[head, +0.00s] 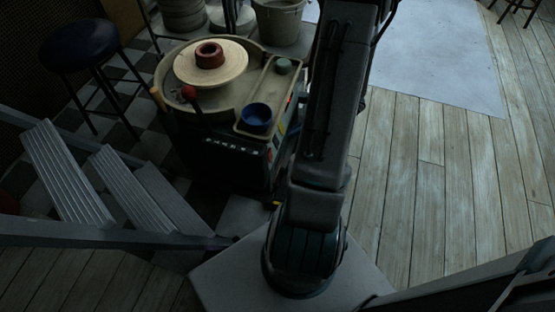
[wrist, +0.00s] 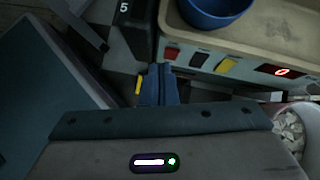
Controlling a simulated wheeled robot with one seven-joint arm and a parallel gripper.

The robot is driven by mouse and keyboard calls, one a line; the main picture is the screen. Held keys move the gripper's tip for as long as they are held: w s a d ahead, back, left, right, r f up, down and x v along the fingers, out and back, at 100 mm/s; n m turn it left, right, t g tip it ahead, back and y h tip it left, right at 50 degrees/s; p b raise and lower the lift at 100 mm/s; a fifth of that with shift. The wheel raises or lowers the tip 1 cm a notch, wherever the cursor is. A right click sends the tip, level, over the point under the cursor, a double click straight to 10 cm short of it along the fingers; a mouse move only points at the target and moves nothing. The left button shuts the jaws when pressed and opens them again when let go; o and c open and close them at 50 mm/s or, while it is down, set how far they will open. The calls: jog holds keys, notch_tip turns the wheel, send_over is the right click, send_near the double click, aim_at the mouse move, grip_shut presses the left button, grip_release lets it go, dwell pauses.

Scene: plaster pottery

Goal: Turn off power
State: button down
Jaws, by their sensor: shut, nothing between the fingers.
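The pottery wheel machine (head: 225,160) stands left of my arm in the head view, with a round wheel head (head: 240,68) and a red-brown clay ring (head: 209,55) on it. In the wrist view its side panel (wrist: 250,80) carries a red switch (wrist: 171,54), a black switch (wrist: 199,59), a yellow switch (wrist: 227,65) and a red display (wrist: 279,71) reading 0. My gripper (wrist: 160,68) is shut and empty, its tips just below the red switch in the picture. I cannot tell whether they touch the panel.
A blue bowl (head: 256,118) sits in the machine's tray. A container of pale pieces (wrist: 291,128) is at right in the wrist view. Metal steps (head: 110,185) and a stool (head: 80,45) stand left. Wooden floor (head: 430,170) is open at right.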

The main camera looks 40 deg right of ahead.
jog(key=s+d+f+m+h+b, duration=0.1)
jog(key=s+d+f+m+b, duration=0.1)
jog(key=f, duration=0.6)
jog(key=shift+s+d+m+t, duration=0.2)
jog(key=shift+d+m+t, duration=0.2)
jog(key=shift+d+m, duration=0.4)
jog(key=b, duration=0.6)
send_near(271, 155)
jog(key=x, duration=0.4)
jog(key=shift+s+f, duration=0.15)
jog(key=shift+f, duration=0.4)
jog(key=shift+w+a, duration=0.45)
jog(key=shift+w, duration=0.05)
jog(key=shift+r, duration=0.1)
